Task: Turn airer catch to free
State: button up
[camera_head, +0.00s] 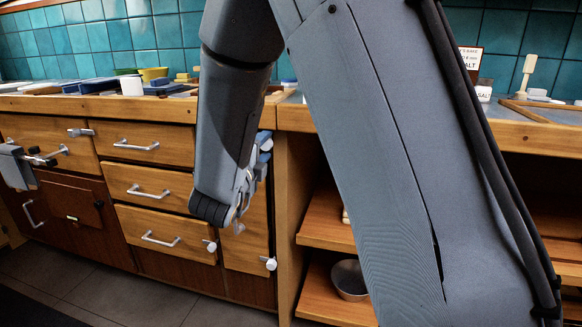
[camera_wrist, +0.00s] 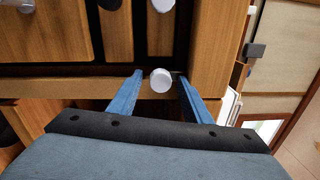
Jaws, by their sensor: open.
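My gripper (camera_wrist: 158,78) is open, its two blue fingers pointing forward. A round white knob (camera_wrist: 161,80) shows between the fingertips, with a gap on each side; I cannot tell how deep it sits between them or whether it is the airer catch. In the head view my gripper (camera_head: 264,155) is partly hidden by my wrist, at the right end of the wooden drawer unit, just below the worktop. No part is clearly marked as the airer catch in either view.
White knobs also show low on the drawer unit (camera_head: 210,246), (camera_head: 269,263). Drawers with bar handles (camera_head: 148,192) lie left of my arm. A grey fitting (camera_head: 18,165) juts out at far left. Open shelves (camera_head: 325,220) with a metal bowl (camera_head: 349,280) are right, partly behind my arm.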

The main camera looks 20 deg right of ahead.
jog(key=n+p, duration=0.3)
jog(key=n, duration=0.1)
jog(key=shift+r+p, duration=0.25)
jog(key=shift+p, duration=0.05)
jog(key=n+p, duration=0.3)
jog(key=n, duration=0.1)
jog(key=shift+n+y, duration=0.4)
jog(key=n+p, duration=0.2)
jog(key=n, duration=0.2)
jog(key=shift+n+p, duration=0.3)
jog(key=shift+p, duration=0.05)
jog(key=n+p, duration=0.1)
jog(key=n, duration=0.3)
jog(key=shift+p, duration=0.3)
jog(key=s+a+n+g+y+p, duration=0.4)
jog(key=s+a+y+p, duration=0.15)
jog(key=s+y, duration=0.2)
jog(key=s+d+r+n+g+y+p, duration=0.1)
jog(key=s+g, duration=0.4)
jog(key=s, duration=0.8)
jog(key=s+d+r+n+g+y+p, duration=0.2)
jog(key=s+d+r+n+g+p, duration=0.1)
jog(key=s, duration=1)
jog(key=r+n+g+p, duration=0.1)
jog(key=g+p, duration=0.1)
jog(key=p, duration=0.1)
